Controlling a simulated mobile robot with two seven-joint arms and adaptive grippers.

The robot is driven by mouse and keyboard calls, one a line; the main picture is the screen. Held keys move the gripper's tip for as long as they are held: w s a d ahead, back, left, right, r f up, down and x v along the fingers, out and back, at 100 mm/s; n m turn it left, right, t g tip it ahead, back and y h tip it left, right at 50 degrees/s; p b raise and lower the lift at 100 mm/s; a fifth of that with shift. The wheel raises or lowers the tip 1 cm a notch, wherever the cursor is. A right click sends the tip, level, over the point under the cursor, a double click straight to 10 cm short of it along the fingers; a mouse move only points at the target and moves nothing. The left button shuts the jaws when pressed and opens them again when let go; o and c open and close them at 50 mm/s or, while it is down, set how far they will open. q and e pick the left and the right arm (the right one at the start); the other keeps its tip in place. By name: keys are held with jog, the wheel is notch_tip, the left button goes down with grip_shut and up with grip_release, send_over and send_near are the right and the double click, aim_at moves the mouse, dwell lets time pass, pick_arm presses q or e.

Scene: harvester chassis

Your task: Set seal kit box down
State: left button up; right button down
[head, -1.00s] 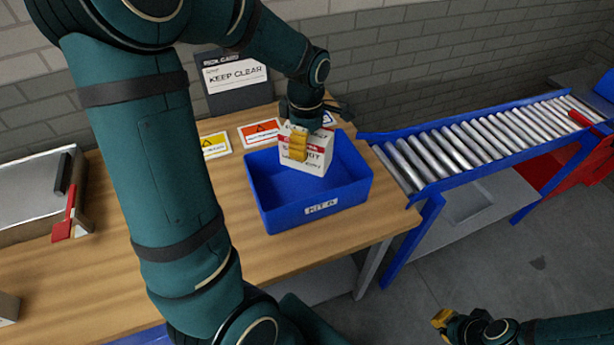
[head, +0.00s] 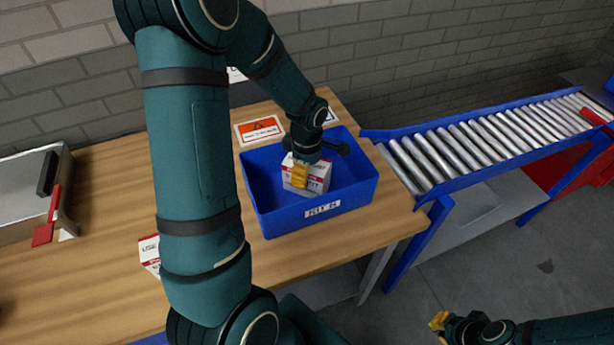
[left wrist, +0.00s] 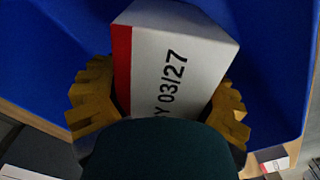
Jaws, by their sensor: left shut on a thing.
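The seal kit box (head: 318,178), white with red bands, is inside the blue bin (head: 322,208) labelled as a kit bin. My left gripper (head: 301,174) comes from above and is shut on the box. In the left wrist view the box (left wrist: 180,58) sits between the yellow fingers of my left gripper (left wrist: 160,110), with "03/27" on its face. Blue bin walls surround it. Whether the box touches the bin floor is hidden. My right gripper (head: 440,322) is low at the bottom right, away from the bench; its finger gap is not clear.
The wooden bench (head: 110,200) carries the bin. A roller conveyor (head: 490,140) stands to the right. A grey metal case (head: 25,205) with a red latch is at the left. Another white-and-red box (head: 149,254) is partly hidden behind my left arm. An orange warning card (head: 259,130) lies behind the bin.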

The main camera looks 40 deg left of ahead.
pick_arm(q)
notch_tip(320, 180, down, 2)
jog(key=shift+w+f, duration=0.1)
jog(key=shift+f, duration=0.1)
jog(key=o, duration=1.4)
jog(key=shift+c, duration=0.2)
jog(key=shift+r, duration=0.3)
notch_tip(320, 180, up, 12)
jog(key=shift+f+p, duration=0.1)
jog(key=shift+p, duration=0.7)
